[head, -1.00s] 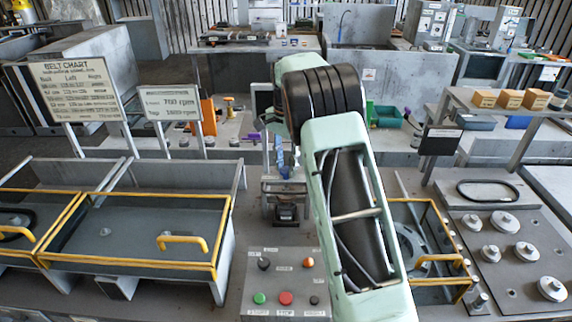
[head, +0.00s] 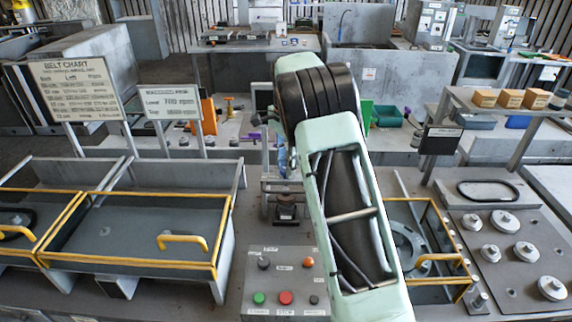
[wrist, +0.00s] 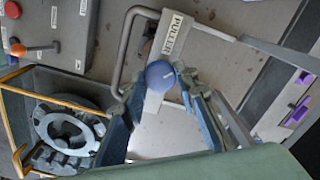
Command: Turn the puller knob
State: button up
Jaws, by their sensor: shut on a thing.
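The puller knob (wrist: 160,75) is a round blue knob with a light pointer mark on top. In the wrist view it sits next to the white PULLER label (wrist: 173,34). My gripper (wrist: 162,82) has its fingertips on either side of the knob and is shut on it. My arm covers much of the middle of the head view, and the knob cannot be made out clearly there.
A control panel (head: 285,272) with green, red and orange buttons stands in front. A grey bent tube handle (wrist: 126,55) runs close beside the knob. A yellow-framed bay with a round flanged part (wrist: 70,138) lies beside my gripper.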

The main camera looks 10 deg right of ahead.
jog(key=o, duration=1.2)
jog(key=shift+c, duration=0.2)
notch_tip(320, 180, up, 12)
